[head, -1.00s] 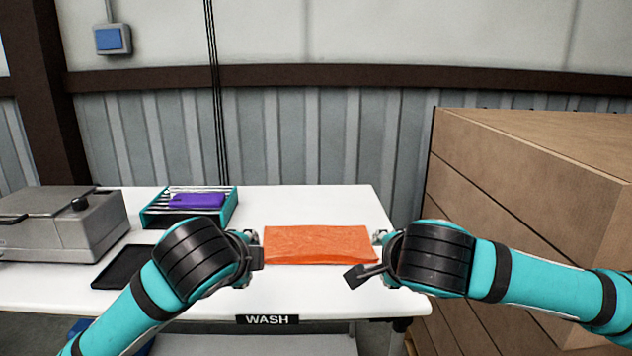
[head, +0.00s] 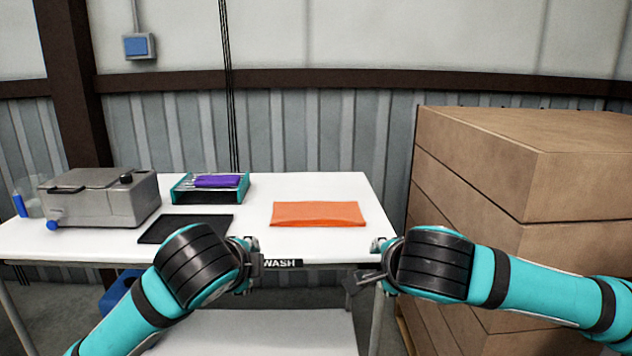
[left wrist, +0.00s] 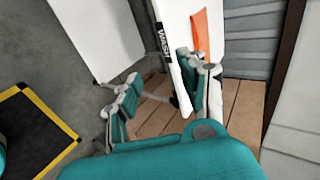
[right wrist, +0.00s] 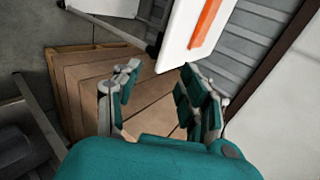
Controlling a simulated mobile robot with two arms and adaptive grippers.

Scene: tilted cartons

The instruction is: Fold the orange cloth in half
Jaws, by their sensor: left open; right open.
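The orange cloth (head: 318,214) lies on the white table as a flat, wide rectangle with a layered front edge, so it looks folded. It also shows as an orange strip in the left wrist view (left wrist: 201,36) and in the right wrist view (right wrist: 206,22). My left gripper (head: 252,262) is empty, in front of the table's front edge, left of and nearer than the cloth. In the left wrist view its fingers (left wrist: 160,95) are spread apart. My right gripper (head: 370,262) is empty, right of and nearer than the cloth. In the right wrist view its fingers (right wrist: 158,88) are spread apart.
The white table (head: 300,187) carries a black tray (head: 185,229), a teal rack (head: 180,192) with a purple item (head: 217,181), and a grey machine (head: 100,198) at left. Stacked cartons (head: 490,170) stand close at right. The tabletop around the cloth is clear.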

